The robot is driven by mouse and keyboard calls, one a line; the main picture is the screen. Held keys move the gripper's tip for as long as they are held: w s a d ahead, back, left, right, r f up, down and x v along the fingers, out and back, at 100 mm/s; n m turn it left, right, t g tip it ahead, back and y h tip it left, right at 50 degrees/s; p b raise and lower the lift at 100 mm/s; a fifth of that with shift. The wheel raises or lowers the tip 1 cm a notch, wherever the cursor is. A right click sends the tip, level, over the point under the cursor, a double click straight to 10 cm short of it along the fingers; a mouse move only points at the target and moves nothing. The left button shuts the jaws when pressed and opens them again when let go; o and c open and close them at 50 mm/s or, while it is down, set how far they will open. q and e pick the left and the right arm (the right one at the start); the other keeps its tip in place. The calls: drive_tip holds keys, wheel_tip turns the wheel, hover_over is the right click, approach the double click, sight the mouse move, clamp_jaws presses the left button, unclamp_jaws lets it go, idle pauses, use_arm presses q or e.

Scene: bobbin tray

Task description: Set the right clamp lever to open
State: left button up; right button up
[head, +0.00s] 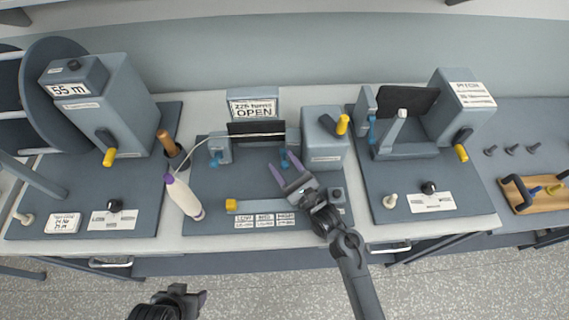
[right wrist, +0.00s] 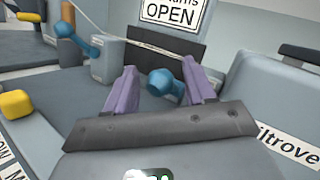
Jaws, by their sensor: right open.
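The right clamp lever (head: 284,159) is a small blue lever at the right end of the black panel on the middle station. In the right wrist view the blue lever (right wrist: 165,83) shows its rounded end between my fingers. My right gripper (head: 283,167) has purple fingers spread apart around the lever's end. In the right wrist view the fingers (right wrist: 159,72) stand one on each side, and I cannot tell whether either touches it. The left clamp lever (head: 216,156), also blue, is at the panel's left end. My left gripper (head: 175,302) is dark at the bottom edge, its fingers unclear.
A sign reading OPEN (head: 252,107) stands behind the black panel (head: 256,128). A grey box with a yellow-ended crank (head: 342,124) is right of the lever. A yellow-ended bar (head: 232,204) lies in front.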

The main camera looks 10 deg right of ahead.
drive_tip(key=v, duration=1)
drive_tip(key=shift+s+d, duration=0.2)
drive_tip(key=shift+s, duration=0.15)
